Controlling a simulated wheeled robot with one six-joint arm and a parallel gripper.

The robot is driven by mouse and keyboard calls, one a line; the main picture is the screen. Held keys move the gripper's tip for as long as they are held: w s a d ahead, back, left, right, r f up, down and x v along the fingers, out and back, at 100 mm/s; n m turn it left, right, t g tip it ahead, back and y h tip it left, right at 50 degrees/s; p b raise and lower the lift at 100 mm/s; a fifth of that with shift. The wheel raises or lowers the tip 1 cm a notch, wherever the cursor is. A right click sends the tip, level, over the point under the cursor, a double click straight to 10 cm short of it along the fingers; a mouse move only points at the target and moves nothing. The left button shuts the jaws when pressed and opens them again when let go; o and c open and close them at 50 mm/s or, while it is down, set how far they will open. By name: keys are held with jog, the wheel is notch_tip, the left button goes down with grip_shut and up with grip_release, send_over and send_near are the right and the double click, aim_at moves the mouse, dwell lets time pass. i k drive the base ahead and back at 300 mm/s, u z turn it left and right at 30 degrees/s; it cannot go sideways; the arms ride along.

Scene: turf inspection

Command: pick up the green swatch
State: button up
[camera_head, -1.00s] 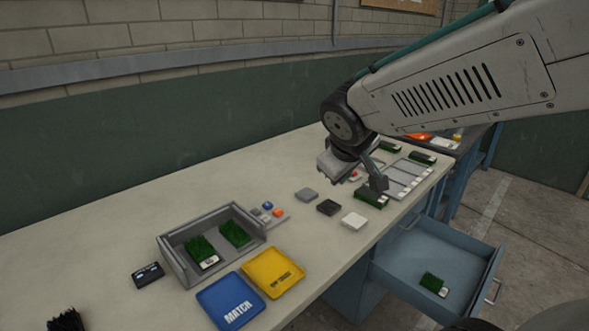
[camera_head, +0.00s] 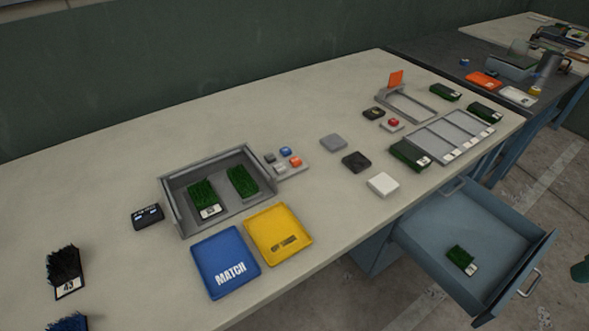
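Several green turf swatches are in view. Another green swatch (camera_head: 408,154) lies at the left end of the slotted grey rack (camera_head: 440,139). Two more lie at the back right, one near the grey frame (camera_head: 445,92) and one by the rack's far end (camera_head: 484,112). One green swatch (camera_head: 460,257) with a label lies in the open blue drawer (camera_head: 498,235). My gripper is out of view.
Blue MATCH tray (camera_head: 226,261) and yellow tray (camera_head: 278,234) stand before the grey tray (camera_head: 172,208). Grey (camera_head: 333,142), black (camera_head: 356,161) and white (camera_head: 383,184) blocks lie mid-table. A black bristle swatch (camera_head: 65,267) is at left. The drawer juts out from the table's front.

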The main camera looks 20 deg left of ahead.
aim_at(206, 204)
jog(key=z, duration=0.9)
jog(key=k, duration=1.65)
jog(key=u, duration=1.85)
jog(key=i, duration=0.5)
jog(key=u, duration=0.1)
